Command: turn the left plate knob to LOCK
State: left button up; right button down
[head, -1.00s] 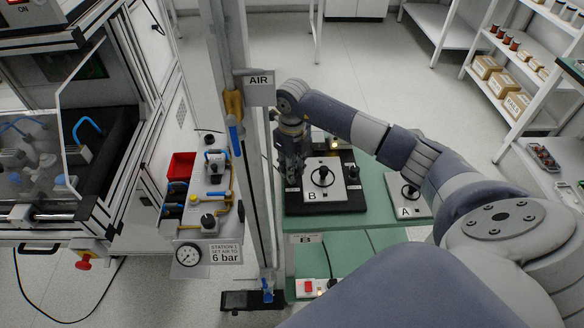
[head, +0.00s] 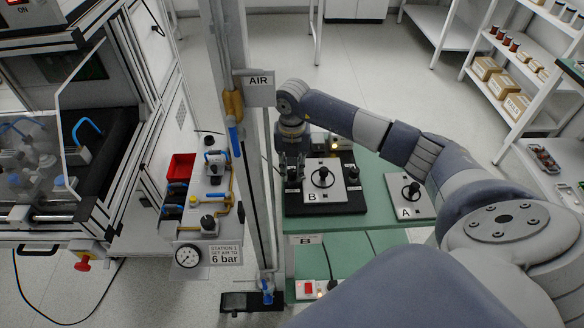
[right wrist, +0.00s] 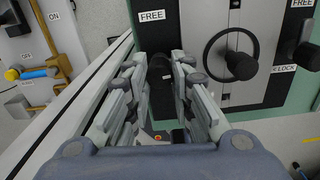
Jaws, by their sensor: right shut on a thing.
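Plate B (head: 313,196) is a pale panel with a black crank wheel, set on a black base (head: 330,208) on the green bench. My right gripper (head: 291,174) points down over the left end of this base. In the right wrist view its fingers (right wrist: 165,78) are closed around the dark left plate knob (right wrist: 160,70), below a FREE label (right wrist: 152,15). The fingers and palm hide much of the knob and any label under it, so its setting cannot be read. My left gripper is not in view.
The crank wheel (right wrist: 230,55) and right knob (right wrist: 308,52) are beside the gripper. The grey AIR post (head: 246,150) stands close at left. Plate A (head: 405,207) lies to the right on the green bench (head: 372,185).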

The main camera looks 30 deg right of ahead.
aim_at(292, 172)
jog(key=shift+r+m, duration=0.1)
jog(key=shift+m, duration=0.2)
dwell(0.4)
jog(key=c, duration=1.4)
grip_release()
jog(key=shift+o, duration=0.2)
notch_tip(292, 172, up, 12)
